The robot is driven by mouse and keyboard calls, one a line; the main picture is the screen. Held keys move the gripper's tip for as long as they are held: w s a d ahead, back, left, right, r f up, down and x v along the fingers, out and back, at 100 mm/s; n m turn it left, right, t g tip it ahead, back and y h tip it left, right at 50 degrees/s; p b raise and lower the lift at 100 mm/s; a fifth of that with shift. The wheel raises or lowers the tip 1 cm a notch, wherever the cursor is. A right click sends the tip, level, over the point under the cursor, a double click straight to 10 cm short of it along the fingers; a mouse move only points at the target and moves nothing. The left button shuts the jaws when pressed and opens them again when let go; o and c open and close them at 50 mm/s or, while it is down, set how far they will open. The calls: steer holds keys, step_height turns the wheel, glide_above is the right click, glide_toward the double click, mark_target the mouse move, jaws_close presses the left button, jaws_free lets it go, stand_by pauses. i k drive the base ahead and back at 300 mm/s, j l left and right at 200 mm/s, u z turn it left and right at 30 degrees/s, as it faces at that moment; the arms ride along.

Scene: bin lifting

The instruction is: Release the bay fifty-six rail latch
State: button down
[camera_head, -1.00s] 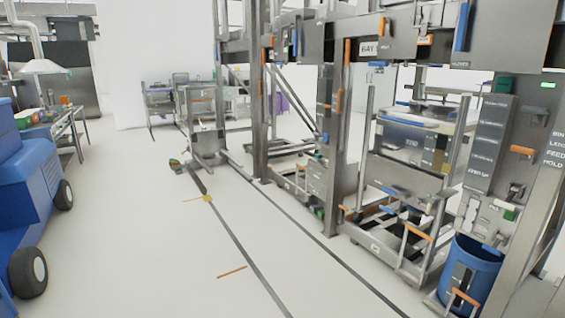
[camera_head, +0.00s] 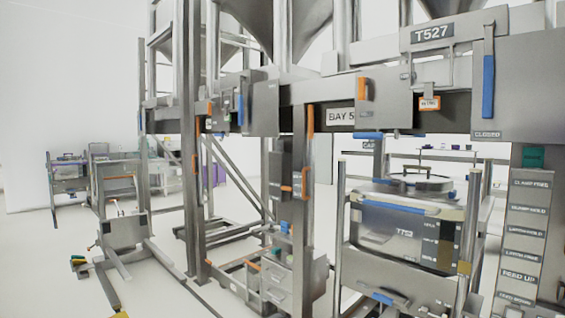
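A sign reading "BAY 5" (camera_head: 340,117), its end hidden behind an orange-handled box (camera_head: 382,100), is on the grey cross beam. Orange upright handles (camera_head: 310,119) show on the post left of the sign. A grey box with an orange lever (camera_head: 286,187) is lower on that post. A blue upright handle (camera_head: 488,86) is at the upper right, above a label reading "CLOSED" (camera_head: 487,134). I cannot tell which of these fittings is the rail latch. My gripper is not in view.
A metal bin (camera_head: 400,232) stands in a frame under the beam at right. A hopper labelled "T527" (camera_head: 432,34) is above. A label panel (camera_head: 527,235) is at far right. A smaller cart (camera_head: 123,228) stands at left. Open white floor (camera_head: 40,270) lies at left.

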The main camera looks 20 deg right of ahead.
mark_target(363, 81)
steer(key=i+j, duration=0.1)
steer(key=i, duration=2.25)
steer(key=l+z, duration=0.1)
steer(key=z, duration=0.3)
